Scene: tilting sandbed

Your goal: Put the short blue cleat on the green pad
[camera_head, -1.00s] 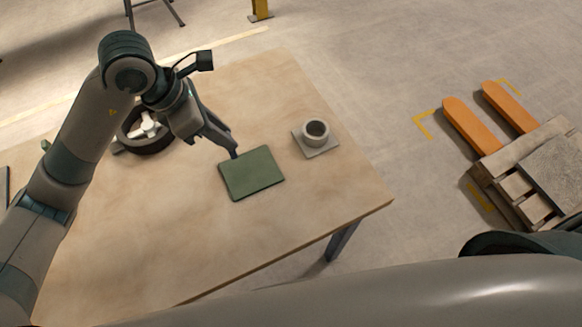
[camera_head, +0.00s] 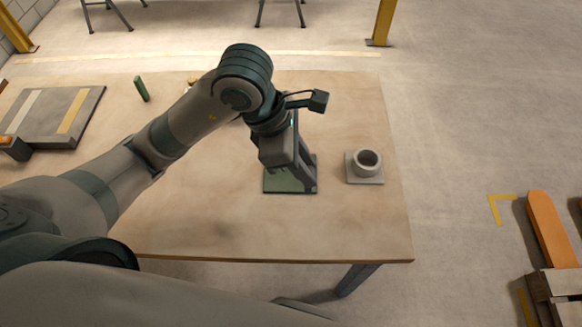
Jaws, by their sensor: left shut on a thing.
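The green pad (camera_head: 278,185) lies flat on the wooden table, right of the middle, partly covered by my left gripper. My left gripper (camera_head: 308,187) points down over the pad's right side, its fingertips low near the pad's right edge. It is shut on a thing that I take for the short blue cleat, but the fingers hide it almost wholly. I cannot tell whether that thing touches the pad. My right gripper is not in view.
A grey ring on a square plate (camera_head: 377,181) stands close right of the pad. A small green cylinder (camera_head: 141,88) and a grey board with pale and yellow strips (camera_head: 80,128) are at the left. The wooden table (camera_head: 250,235) is bare in front.

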